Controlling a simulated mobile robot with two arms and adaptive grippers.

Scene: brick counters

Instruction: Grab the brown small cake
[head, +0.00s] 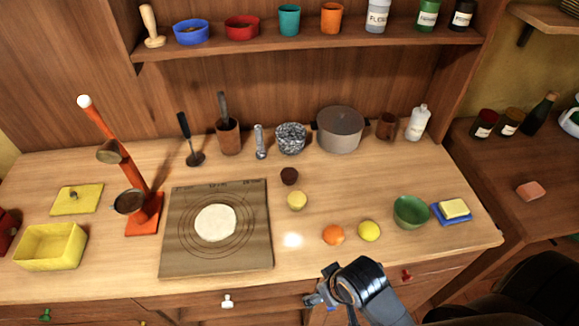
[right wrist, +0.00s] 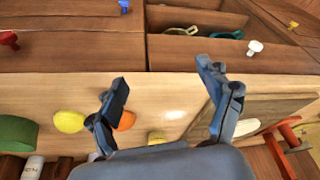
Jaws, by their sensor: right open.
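The brown small cake (head: 289,176) sits on the wooden counter in the head view, right of the dough board and just behind a small yellow cake (head: 297,200). My right gripper (head: 322,289) is at the counter's front edge, well in front of the brown cake and apart from it. In the right wrist view its two fingers (right wrist: 163,78) are spread with nothing between them. The yellow cake (right wrist: 157,137) shows partly there; I cannot see the brown cake in that view. My left gripper is not in view.
An orange (head: 333,235) and a lemon (head: 369,231) lie between my right gripper and the cakes' area. A green bowl (head: 411,211) is to the right. The dough board (head: 257,250) is left. A grey pot (head: 340,130) stands behind. An open drawer (right wrist: 197,20) holds utensils.

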